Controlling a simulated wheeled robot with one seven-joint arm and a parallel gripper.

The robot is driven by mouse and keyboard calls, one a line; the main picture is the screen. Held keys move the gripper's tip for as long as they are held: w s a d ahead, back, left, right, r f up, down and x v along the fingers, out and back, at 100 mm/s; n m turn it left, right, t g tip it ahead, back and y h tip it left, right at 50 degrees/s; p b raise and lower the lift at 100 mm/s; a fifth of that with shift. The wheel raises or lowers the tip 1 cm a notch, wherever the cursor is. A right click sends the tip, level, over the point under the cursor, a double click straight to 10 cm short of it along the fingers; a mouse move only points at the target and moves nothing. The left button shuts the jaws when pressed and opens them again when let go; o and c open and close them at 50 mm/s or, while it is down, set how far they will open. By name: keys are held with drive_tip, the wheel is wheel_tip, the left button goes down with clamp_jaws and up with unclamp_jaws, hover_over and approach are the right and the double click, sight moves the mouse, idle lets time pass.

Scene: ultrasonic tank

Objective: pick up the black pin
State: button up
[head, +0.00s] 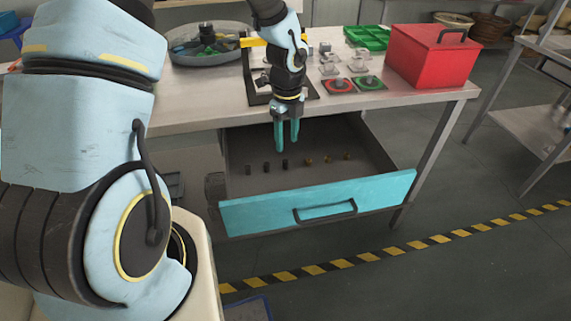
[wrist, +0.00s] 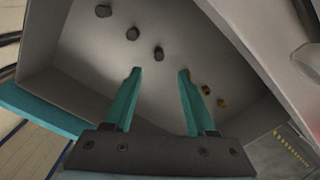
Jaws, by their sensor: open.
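Three small black pins stand in a row on the floor of an open drawer (head: 235,180). In the head view they are a left one (head: 248,168), a middle one (head: 266,166) and a right one (head: 285,163). The wrist view also shows three dark pins, at the top (wrist: 103,11), in the middle (wrist: 132,33) and lowest (wrist: 158,53). My gripper (head: 286,146) points down over the drawer, with teal fingers apart and nothing between them. In the wrist view the lowest dark pin lies just beyond the gap between my fingertips (wrist: 160,73), untouched.
Brass pins (head: 326,159) continue the row to the right. The teal drawer front (head: 370,193) and side walls bound the space. On the bench above are a red toolbox (head: 430,58), a green tray (head: 367,37), a round grey tray (head: 188,56) and red and green fixtures (head: 338,85).

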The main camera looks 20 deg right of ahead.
sight(286, 161)
drive_tip(key=shift+w+a+f+p, duration=0.1)
drive_tip(key=shift+f+p, duration=0.45)
drive_tip(key=shift+f, duration=1.3)
drive_tip(key=shift+a+f+p, duration=0.1)
drive_tip(key=shift+f+p, duration=0.45)
drive_tip(key=shift+f, duration=1.3)
drive_tip(key=shift+c, duration=0.4)
clamp_jaws()
